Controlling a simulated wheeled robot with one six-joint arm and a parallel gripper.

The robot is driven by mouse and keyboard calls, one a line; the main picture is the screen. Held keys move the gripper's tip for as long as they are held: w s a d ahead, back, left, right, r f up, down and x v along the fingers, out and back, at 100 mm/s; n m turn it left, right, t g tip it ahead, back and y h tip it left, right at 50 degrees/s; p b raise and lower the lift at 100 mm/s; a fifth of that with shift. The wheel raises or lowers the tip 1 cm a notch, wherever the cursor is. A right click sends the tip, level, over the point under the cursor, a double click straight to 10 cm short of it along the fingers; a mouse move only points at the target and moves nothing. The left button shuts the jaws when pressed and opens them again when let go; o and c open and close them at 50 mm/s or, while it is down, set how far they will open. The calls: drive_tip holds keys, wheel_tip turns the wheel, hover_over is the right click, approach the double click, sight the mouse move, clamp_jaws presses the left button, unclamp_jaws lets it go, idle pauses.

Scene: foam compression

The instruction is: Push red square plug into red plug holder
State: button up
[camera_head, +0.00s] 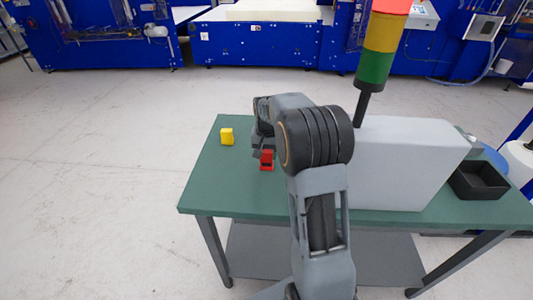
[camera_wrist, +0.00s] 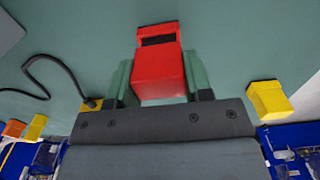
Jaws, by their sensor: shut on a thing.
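The red square plug (camera_wrist: 158,75) is a red block between the two fingers of my gripper (camera_wrist: 159,85) in the wrist view. The gripper is shut on it. Just past the plug is a red rim around a dark opening, which looks like the red plug holder (camera_wrist: 158,28). I cannot tell whether the plug and holder touch or whether the plug is partly inside. In the head view the red parts (camera_head: 266,160) show at the table's left half, below my gripper, partly hidden by my arm.
A yellow block (camera_head: 227,136) stands left of the red parts on the green table (camera_head: 240,195); a yellow block also shows at the right of the wrist view (camera_wrist: 270,100). A large grey box (camera_head: 400,170) with a light tower (camera_head: 376,60) stands right, beside a black tray (camera_head: 478,180). A black cable (camera_wrist: 50,65) curves at left.

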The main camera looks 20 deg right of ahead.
drive_tip(key=shift+f+b, duration=0.6)
drive_tip(key=shift+f, duration=0.3)
drive_tip(key=o, duration=1.3)
drive_tip(key=shift+c, duration=0.2)
drive_tip(key=shift+r+p, duration=2.45)
drive_tip(key=shift+r, duration=0.55)
